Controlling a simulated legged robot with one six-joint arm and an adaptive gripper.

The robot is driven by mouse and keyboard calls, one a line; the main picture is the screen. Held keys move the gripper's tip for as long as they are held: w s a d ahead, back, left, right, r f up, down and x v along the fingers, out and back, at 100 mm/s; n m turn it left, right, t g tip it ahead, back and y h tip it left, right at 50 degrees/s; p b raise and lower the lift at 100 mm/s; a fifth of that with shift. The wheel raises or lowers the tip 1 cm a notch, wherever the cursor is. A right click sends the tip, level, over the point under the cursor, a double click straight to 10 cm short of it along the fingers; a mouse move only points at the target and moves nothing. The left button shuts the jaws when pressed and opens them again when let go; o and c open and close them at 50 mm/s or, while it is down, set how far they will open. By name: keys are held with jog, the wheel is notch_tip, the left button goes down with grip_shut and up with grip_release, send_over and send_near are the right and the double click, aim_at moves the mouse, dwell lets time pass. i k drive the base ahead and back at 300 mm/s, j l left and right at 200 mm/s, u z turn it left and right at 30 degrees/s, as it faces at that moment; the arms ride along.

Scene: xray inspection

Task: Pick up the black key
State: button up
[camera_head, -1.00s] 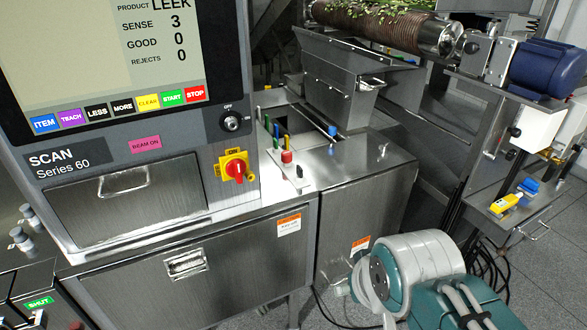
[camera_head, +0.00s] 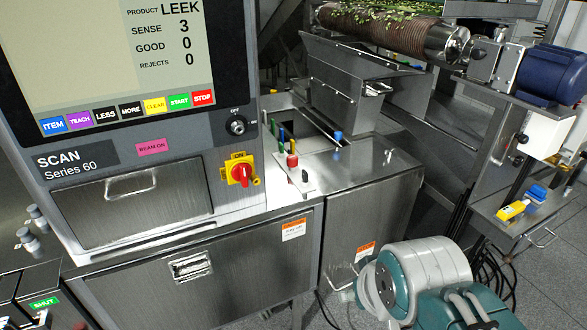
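A small black upright piece, which looks like the black key (camera_head: 305,176), stands at the front end of a narrow pale plate on the steel cabinet top. Its exact shape is too small to tell. A red piece (camera_head: 292,160) stands just behind it, with yellow, green and blue pieces further back in the row. My arm shows at the lower right, well in front of and below the plate. My gripper itself cannot be seen in this view.
The scanner console (camera_head: 130,130) with its screen and red-yellow switch (camera_head: 240,173) stands left of the key. A steel hopper (camera_head: 350,85) rises behind it. A blue-capped piece (camera_head: 338,138) stands to the right. A side shelf (camera_head: 500,222) holds a yellow-blue item (camera_head: 513,209).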

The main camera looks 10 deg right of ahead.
aim_at(305, 175)
jog(key=i+j, duration=0.15)
jog(key=i, duration=0.9)
jog(key=l+z, duration=0.05)
jog(key=l, duration=0.05)
